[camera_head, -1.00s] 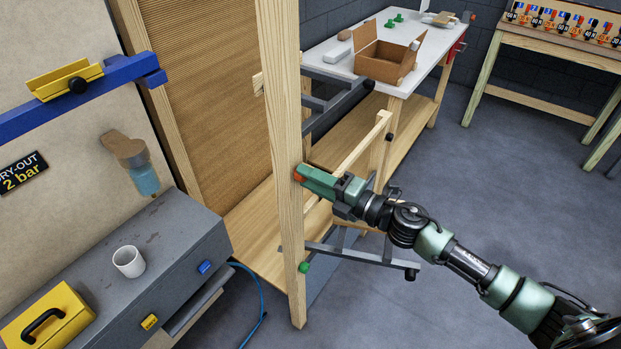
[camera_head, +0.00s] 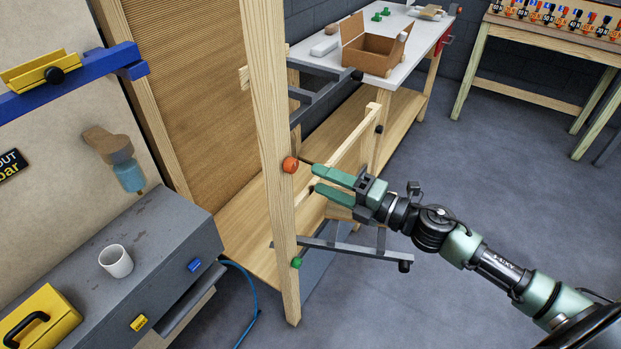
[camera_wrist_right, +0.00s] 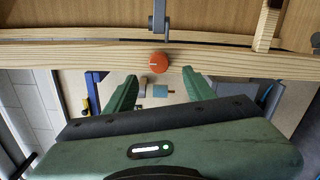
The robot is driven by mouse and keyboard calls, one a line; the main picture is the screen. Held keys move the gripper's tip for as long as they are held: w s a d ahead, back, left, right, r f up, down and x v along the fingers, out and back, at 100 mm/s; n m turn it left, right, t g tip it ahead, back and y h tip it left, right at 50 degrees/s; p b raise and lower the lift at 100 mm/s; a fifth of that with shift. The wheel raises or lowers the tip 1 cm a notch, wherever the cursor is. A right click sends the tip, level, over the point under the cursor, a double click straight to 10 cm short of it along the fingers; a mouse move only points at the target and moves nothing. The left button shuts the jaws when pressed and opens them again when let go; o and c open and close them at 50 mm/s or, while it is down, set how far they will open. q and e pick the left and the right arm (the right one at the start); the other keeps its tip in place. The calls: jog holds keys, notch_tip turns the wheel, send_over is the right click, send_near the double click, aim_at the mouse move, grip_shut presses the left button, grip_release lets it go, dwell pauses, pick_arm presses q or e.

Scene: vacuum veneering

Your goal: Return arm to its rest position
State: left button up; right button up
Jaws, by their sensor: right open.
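My right gripper (camera_head: 317,180) is open and empty in the head view. Its green fingers point left toward a tall wooden post (camera_head: 270,130) and stand a little apart from the orange knob (camera_head: 290,165) on that post. In the right wrist view, the orange knob (camera_wrist_right: 158,62) sits on the wooden bar (camera_wrist_right: 215,56) beyond the two spread fingertips (camera_wrist_right: 160,82), with nothing between them. My right arm reaches in from the lower right. My left gripper is not in view.
A green knob (camera_head: 296,262) is lower on the post, by a grey metal bracket (camera_head: 345,247). A grey cabinet (camera_head: 150,250) with a white cup (camera_head: 116,261) and a yellow case (camera_head: 40,318) stands at the left. A white-topped bench (camera_head: 400,72) holds a cardboard box (camera_head: 372,50). Floor at right is clear.

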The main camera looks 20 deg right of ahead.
jog(key=shift+s+d, duration=0.35)
jog(key=shift+s, duration=0.15)
jog(key=d+f+m+h, duration=0.4)
jog(key=d+f+m, duration=0.2)
jog(key=f, duration=0.6)
jog(key=d+f+m+h, duration=0.4)
jog(key=d+f+m, duration=0.2)
jog(key=f, duration=0.6)
jog(key=s+d+f+m+g+h, duration=0.15)
jog(key=s+f+m+g, duration=0.35)
jog(key=f, duration=0.7)
jog(key=s+a+f+m+g+h, duration=0.25)
jog(key=s+f+m, duration=0.25)
jog(key=s+f, duration=1.3)
jog(key=s+a+f+m+g, duration=0.1)
jog(key=s+a, duration=0.4)
jog(key=s, duration=0.5)
jog(key=s+a+f+m+g+y, duration=0.1)
jog(key=s+a+f+g, duration=0.3)
jog(key=s, duration=0.7)
notch_tip(320, 180, down, 2)
jog(key=shift+a+f+m+g, duration=0.1)
jog(key=shift+a+m+g, duration=0.25)
jog(key=shift+m, duration=0.45)
